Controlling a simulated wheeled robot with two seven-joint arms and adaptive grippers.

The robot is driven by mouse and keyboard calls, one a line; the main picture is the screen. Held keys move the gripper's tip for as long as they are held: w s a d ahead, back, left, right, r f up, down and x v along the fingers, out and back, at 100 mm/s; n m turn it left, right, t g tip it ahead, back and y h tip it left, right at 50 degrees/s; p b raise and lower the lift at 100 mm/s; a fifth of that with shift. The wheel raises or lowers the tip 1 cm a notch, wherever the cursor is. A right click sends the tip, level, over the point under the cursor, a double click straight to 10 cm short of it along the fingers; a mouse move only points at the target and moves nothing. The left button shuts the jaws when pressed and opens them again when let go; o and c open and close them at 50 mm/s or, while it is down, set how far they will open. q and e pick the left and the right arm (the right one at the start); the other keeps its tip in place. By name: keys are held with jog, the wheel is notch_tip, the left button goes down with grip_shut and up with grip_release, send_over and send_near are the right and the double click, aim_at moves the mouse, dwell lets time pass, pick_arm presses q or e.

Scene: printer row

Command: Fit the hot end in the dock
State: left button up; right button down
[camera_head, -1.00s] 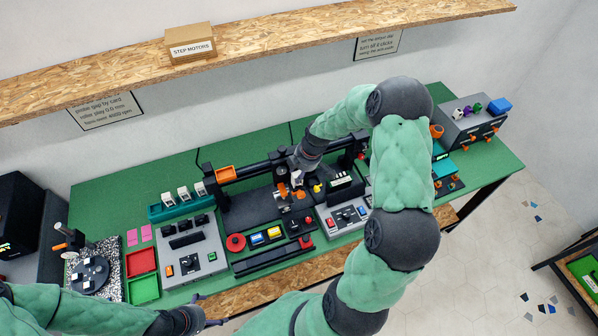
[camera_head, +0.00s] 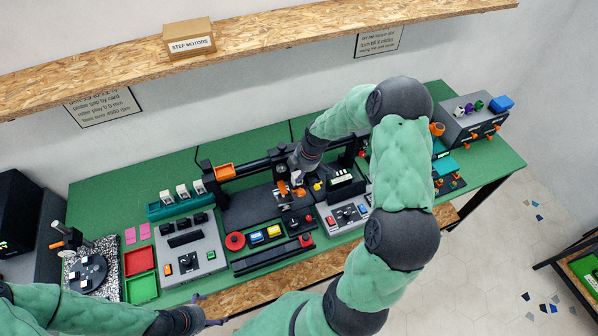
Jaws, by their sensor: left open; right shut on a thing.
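My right gripper (camera_head: 291,188) is low over the middle of the green table, in front of the black gantry rail. It is shut on a small part with orange showing at the fingers, which looks like the hot end (camera_head: 299,192). The fingers and arm hide much of it. A small black block (camera_head: 297,220) sits just below it in the picture and may be the dock. I cannot tell whether the part touches it. My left gripper (camera_head: 208,322) is open and empty off the table's front edge.
The black gantry rail (camera_head: 240,171) runs behind my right gripper. A grey control panel (camera_head: 343,215) stands to its right, another panel (camera_head: 188,250) to its left. Red (camera_head: 139,261) and green trays lie at the left. My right arm covers the right part of the table.

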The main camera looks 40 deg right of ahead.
jog(key=shift+f, duration=0.2)
jog(key=c, duration=0.8)
grip_release()
jog(key=v, duration=1.2)
jog(key=shift+d, duration=0.1)
jog(key=shift+s, duration=0.1)
